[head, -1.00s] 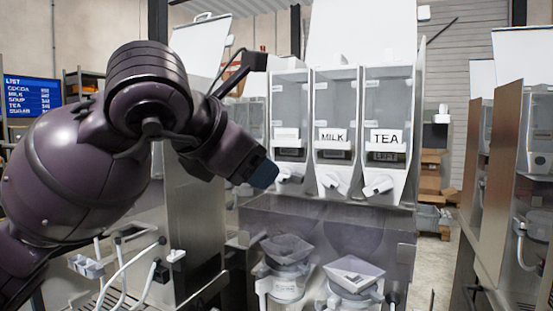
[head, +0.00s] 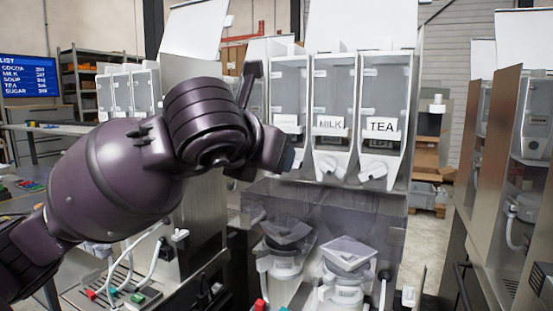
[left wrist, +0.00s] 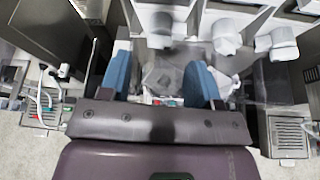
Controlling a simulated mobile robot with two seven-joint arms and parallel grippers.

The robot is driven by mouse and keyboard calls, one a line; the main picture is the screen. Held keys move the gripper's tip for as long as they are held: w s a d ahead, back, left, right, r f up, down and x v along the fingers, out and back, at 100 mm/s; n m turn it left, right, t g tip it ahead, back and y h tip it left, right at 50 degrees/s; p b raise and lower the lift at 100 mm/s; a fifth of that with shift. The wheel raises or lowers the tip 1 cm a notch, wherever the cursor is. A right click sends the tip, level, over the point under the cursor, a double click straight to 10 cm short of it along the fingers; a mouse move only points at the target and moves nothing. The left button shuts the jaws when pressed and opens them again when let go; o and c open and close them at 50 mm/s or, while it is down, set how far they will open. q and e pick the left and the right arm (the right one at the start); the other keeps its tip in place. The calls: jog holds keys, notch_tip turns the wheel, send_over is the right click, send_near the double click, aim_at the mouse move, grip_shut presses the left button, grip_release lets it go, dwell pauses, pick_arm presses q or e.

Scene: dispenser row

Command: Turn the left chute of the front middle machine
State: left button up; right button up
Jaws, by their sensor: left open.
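The front middle machine (head: 390,190) has three clear canisters in a row, with MILK and TEA readable on the middle and right ones. Its left chute (left wrist: 160,25) shows in the left wrist view at the top, ahead of the gap between my fingers; in the head view my gripper mostly hides it. The middle chute (head: 331,166) and right chute (head: 373,171) are white and angled. My left gripper (left wrist: 158,80) is open and empty, with blue finger pads apart. In the head view it (head: 287,158) is in front of the left canister's lower end. My right gripper is out of view.
Below the chutes are a translucent hood (head: 340,215) and mixing bowls (head: 345,255). Another machine (head: 510,150) stands close on the right, and a drip tray (head: 110,290) with hoses is at lower left. A price screen (head: 28,75) hangs at far left.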

pick_arm(q)
jog(key=x, duration=0.4)
jog(key=shift+w+f, duration=0.1)
jog(key=shift+c, duration=0.7)
jog(key=c, duration=0.8)
